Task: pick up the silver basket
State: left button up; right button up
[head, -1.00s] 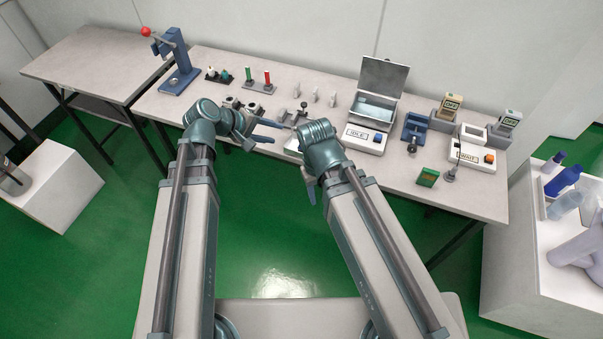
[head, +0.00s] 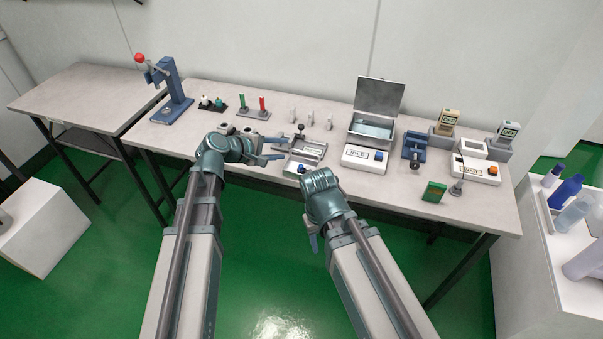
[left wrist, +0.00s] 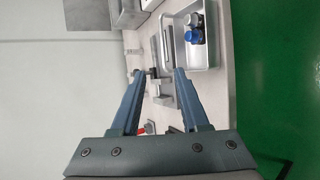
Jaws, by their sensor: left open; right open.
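A silver box with a raised lid (head: 370,128) stands behind the IDLE unit (head: 362,160). A blue clamp (head: 414,146), a green block (head: 434,191) and the WAIT unit (head: 484,170) lie to the right. A blue press (head: 172,92) stands at the left. Green floor is clear in front.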

aim_at(292, 166)
pick_arm(q)
jog(key=shift+w+d+f, duration=0.15)
jog(key=shift+d, duration=0.1)
jog(key=shift+w+d+f+b, duration=0.2)
jog(key=shift+d+f+b, duration=0.05)
jog(key=shift+f+b, duration=0.2)
jog(key=b+x, duration=0.2)
jog(key=x, duration=0.1)
jog(key=shift+d+f, duration=0.1)
jog(key=shift+f, duration=0.25)
jog(key=shift+w+d+f+b, duration=0.1)
jog(key=shift+w+d+b, duration=0.2)
grip_shut()
dwell(0.5)
